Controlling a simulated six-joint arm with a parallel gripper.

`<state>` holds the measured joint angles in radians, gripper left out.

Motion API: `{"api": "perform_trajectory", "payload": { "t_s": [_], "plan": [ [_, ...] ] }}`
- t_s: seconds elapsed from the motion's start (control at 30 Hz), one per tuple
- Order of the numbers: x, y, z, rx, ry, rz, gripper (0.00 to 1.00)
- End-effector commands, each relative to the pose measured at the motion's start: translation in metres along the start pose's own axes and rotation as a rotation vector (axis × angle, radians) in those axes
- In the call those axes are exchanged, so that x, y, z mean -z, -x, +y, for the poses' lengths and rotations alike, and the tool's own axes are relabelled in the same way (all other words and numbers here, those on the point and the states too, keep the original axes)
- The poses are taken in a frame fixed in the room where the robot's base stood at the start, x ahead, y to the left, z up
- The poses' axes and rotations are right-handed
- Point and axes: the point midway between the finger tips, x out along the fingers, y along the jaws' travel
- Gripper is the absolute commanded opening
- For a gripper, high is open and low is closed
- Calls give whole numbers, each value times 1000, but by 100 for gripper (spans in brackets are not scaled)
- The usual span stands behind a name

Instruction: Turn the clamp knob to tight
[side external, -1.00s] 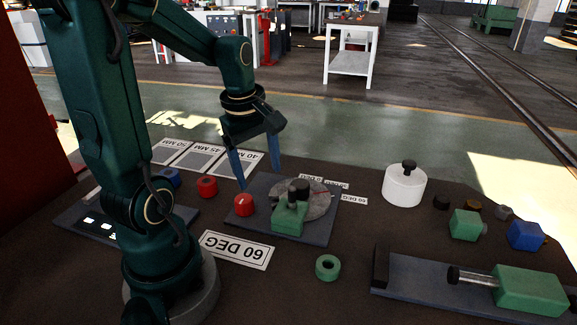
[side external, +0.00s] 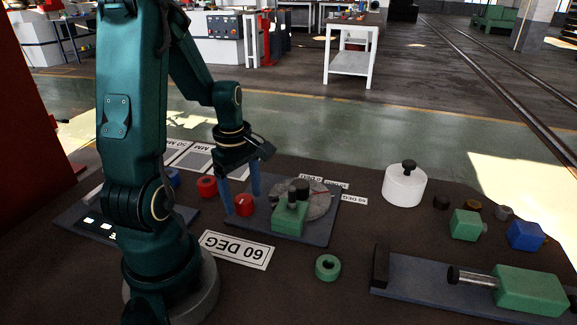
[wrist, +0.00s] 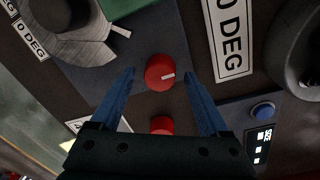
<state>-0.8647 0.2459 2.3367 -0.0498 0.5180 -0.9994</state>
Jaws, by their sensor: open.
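The clamp knob is a red round knob with a white mark (side external: 243,205), on the left corner of the bender's dark base plate. In the wrist view the red knob (wrist: 160,72) lies midway between the fingertips, its white mark pointing right. My gripper (side external: 241,201) is open and points down, with one blue finger on each side of the knob. In the wrist view my gripper (wrist: 158,70) shows a gap to the knob on both sides. I cannot tell exactly how low the fingertips are.
The bender's round grey dial (side external: 318,203) and green block (side external: 289,218) stand close right of the knob. A second red piece (side external: 207,186) sits just behind left. A 60 DEG card (side external: 236,250) lies in front. A green ring (side external: 328,267) lies on open table.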

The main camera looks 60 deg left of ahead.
Motion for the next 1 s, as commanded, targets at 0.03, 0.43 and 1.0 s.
{"api": "perform_trajectory", "payload": {
  "t_s": [0.03, 0.43, 1.0],
  "plan": [
    [0, 0, 0, 0, 0, 0, 79],
    [0, 0, 0, -1, -1, 0, 0],
    [0, 1, 0, -2, -251, -12, 0]
  ]
}}
